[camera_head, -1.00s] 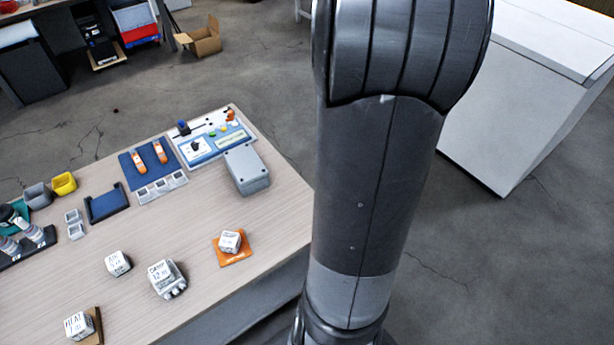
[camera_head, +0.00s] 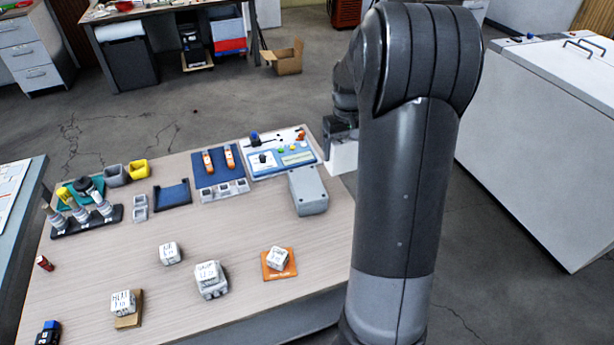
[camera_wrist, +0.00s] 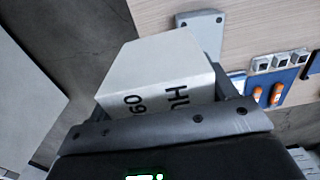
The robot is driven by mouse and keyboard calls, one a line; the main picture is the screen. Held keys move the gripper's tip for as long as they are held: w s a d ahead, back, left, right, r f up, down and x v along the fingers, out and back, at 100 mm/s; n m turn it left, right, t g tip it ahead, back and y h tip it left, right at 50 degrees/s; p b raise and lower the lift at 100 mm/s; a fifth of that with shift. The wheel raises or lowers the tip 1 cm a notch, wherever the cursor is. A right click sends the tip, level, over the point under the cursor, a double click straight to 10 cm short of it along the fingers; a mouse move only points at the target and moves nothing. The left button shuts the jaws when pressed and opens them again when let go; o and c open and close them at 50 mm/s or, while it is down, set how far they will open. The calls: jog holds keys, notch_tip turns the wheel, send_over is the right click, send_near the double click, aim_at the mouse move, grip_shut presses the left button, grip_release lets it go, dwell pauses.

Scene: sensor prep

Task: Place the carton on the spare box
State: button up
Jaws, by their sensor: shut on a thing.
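My gripper (camera_head: 341,134) is shut on a white carton (camera_head: 342,156), just off the table's far right corner. A grey lidded box (camera_head: 308,192), likely the spare box, lies on the table's right side, below and left of the carton in the head view. Its top looks bare. In the wrist view the grey box (camera_wrist: 206,22) shows beyond the carton, partly covered by it.
A sensor panel (camera_head: 280,158) and a blue mat with orange tools (camera_head: 219,164) lie beside the grey box. Small white cubes, one on an orange pad (camera_head: 270,274), stand nearer. A white cabinet (camera_head: 540,130) stands at right, across open floor.

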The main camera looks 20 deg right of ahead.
jog(key=shift+w+a+f, duration=1.15)
jog(key=shift+a+f, duration=0.15)
jog(key=shift+f, duration=0.4)
jog(key=shift+w+a+f, duration=1.1)
jog(key=shift+a+f, duration=0.2)
jog(key=shift+f, duration=0.45)
jog(key=shift+w+a+f, duration=1.15)
jog(key=shift+a+f, duration=0.15)
jog(key=shift+f, duration=0.4)
jog(key=o, duration=1.1)
jog(key=shift+f, duration=0.1)
jog(key=shift+c, duration=0.2)
